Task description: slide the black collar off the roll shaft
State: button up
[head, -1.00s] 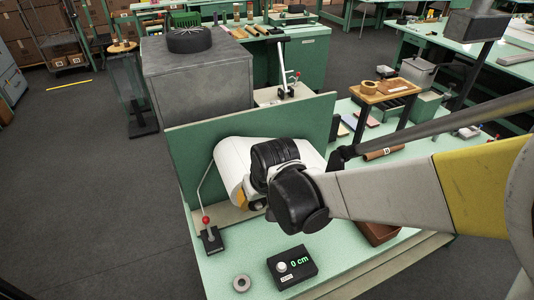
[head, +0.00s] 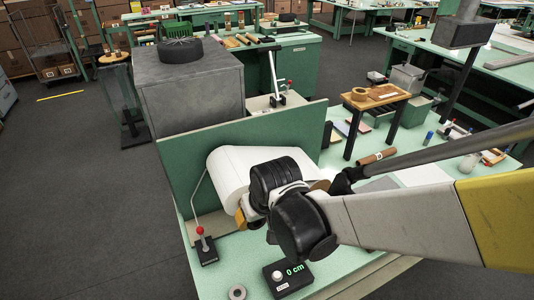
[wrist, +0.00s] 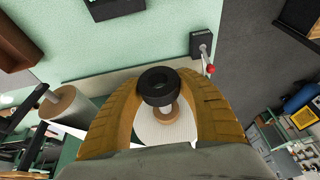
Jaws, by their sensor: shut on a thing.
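The black collar (wrist: 157,86) shows in the wrist view as a thick ring between the yellow fingertips of my gripper (wrist: 158,80). My gripper is shut on it. A pale shaft end (wrist: 167,112) shows just below the collar, in front of the white roll (wrist: 160,128). I cannot tell whether the shaft still passes into the collar. In the head view the white roll (head: 228,172) lies against the green upright panel (head: 180,175). My black wrist hides the collar and shaft there, and only a bit of a yellow finger shows.
A red-knobbed lever (head: 203,246) stands left of the roll. A box reading 0 cm (head: 288,275) and a grey ring (head: 237,291) lie on the bench front. A brown tube (head: 376,157) and a small wooden stand (head: 375,97) are to the right.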

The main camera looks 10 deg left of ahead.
jog(key=shift+s+d, duration=0.55)
jog(key=shift+s, duration=0.35)
